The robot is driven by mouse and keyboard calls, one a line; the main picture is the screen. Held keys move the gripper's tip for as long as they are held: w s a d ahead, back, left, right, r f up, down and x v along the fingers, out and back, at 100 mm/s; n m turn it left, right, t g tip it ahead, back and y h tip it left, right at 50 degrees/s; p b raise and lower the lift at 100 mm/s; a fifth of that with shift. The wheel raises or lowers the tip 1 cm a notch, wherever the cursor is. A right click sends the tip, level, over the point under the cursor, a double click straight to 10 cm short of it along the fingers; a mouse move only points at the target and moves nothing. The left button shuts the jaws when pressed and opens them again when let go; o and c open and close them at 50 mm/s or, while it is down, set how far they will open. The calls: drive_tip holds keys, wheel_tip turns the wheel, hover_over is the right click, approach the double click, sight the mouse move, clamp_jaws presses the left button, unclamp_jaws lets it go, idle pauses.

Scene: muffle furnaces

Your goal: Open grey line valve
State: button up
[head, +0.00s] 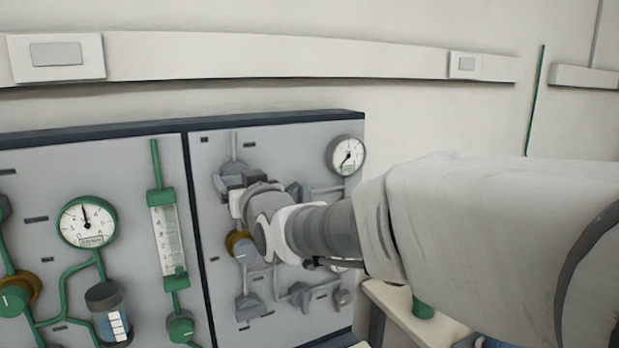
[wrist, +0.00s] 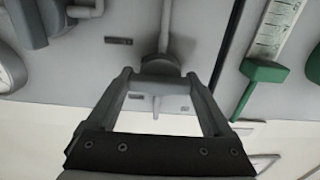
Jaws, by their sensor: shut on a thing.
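My gripper (head: 229,183) is at the upper left of the grey panel (head: 300,140) on the right, in the head view. In the wrist view my gripper (wrist: 160,76) has its two fingers on either side of a grey valve handle (wrist: 160,68), shut on it. A vertical grey pipe (wrist: 165,22) meets this valve. In the head view a grey rounded part (head: 233,166) on the grey line shows just above the fingertips. My wrist and arm hide much of the panel's middle. I cannot read the handle's exact angle.
A white gauge (head: 346,155) is at the panel's upper right. A brass-ringed grey knob (head: 241,246) and grey valves (head: 249,308) are below my gripper. The left panel has green piping, a green gauge (head: 87,222) and a flowmeter (head: 168,240). A rail (head: 250,58) runs above.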

drive_tip(key=shift+f+m+b, duration=0.1)
drive_tip(key=shift+m+b, duration=0.2)
drive_tip(key=shift+b, duration=0.1)
drive_tip(key=m+b, duration=0.3)
drive_tip(key=b, duration=0.1)
drive_tip(key=shift+f+b, duration=0.2)
drive_tip(key=shift+b, duration=0.2)
drive_tip(key=m+b, duration=0.5)
drive_tip(key=b, duration=0.1)
drive_tip(key=shift+m, duration=0.4)
drive_tip(key=m+b, duration=0.2)
drive_tip(key=m, duration=0.1)
drive_tip(key=shift+r+m, duration=0.15)
drive_tip(key=shift+m, duration=0.15)
drive_tip(key=m+b, duration=0.1)
drive_tip(key=m, duration=0.3)
drive_tip(key=shift+r+m+b, duration=0.15)
drive_tip(key=shift+m+b, duration=0.15)
drive_tip(key=shift+m, duration=0.4)
drive_tip(key=o, duration=1.1)
drive_tip(key=shift+o, duration=0.2)
drive_tip(key=shift+s, duration=0.1)
